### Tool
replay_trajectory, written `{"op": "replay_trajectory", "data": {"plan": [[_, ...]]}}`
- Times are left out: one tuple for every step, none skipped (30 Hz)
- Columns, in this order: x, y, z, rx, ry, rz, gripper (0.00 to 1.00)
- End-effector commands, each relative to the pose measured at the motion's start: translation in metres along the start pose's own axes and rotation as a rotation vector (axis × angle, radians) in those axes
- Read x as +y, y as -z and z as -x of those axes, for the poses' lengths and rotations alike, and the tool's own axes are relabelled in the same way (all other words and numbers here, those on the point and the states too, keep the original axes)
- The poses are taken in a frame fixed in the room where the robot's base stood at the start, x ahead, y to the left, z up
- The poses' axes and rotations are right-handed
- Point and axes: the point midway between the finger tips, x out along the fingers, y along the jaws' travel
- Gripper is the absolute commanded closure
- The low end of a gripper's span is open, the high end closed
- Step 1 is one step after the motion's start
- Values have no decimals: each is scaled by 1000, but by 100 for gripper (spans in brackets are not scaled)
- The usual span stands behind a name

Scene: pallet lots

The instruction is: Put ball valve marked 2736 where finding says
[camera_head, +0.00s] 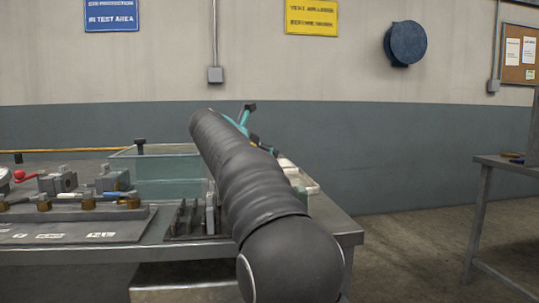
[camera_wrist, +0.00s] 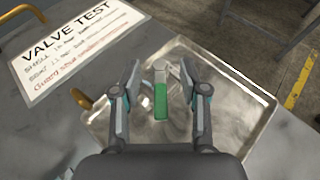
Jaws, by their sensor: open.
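My gripper (camera_wrist: 160,92) is open in the wrist view, pointing down over a shallow metal tray (camera_wrist: 235,120). Between its fingers is a small part with a green handle (camera_wrist: 161,100) and a pale metal end, lying in the tray. No number can be read on it. In the head view several valves stand at the left of the bench, one with a red handle (camera_head: 24,176) and one grey (camera_head: 58,182). Their marks cannot be read. My arm hides the right part of the bench and most of my gripper in the head view.
A "VALVE TEST" sheet (camera_wrist: 75,45) lies left of the tray. A clear greenish bin (camera_head: 168,175) stands behind a rack with brass fittings (camera_head: 90,203) and a dark slotted holder (camera_head: 186,222). Another table (camera_head: 490,180) is at the right, across open floor.

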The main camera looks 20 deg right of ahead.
Motion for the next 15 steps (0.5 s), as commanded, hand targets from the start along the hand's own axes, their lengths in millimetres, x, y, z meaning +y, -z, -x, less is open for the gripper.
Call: {"op": "replay_trajectory", "data": {"plan": [[1,-1,12,0,-3,1,56],[1,-1,19,-1,-4,1,56],[1,-2,27,-2,-4,1,56],[1,-2,34,-1,-3,1,56],[1,-1,39,-1,-3,1,56],[1,-1,47,-1,-3,1,56],[1,-1,53,-1,-3,1,56],[1,-1,58,-1,-3,0,56],[0,-1,64,-1,-3,0,56],[1,-1,69,-1,-3,0,56],[1,-1,73,0,-2,1,56],[1,-1,78,0,-2,1,56],[1,-1,81,-1,-2,1,56],[1,-1,83,-1,-1,1,56],[0,-1,87,-1,-1,1,56]]}}
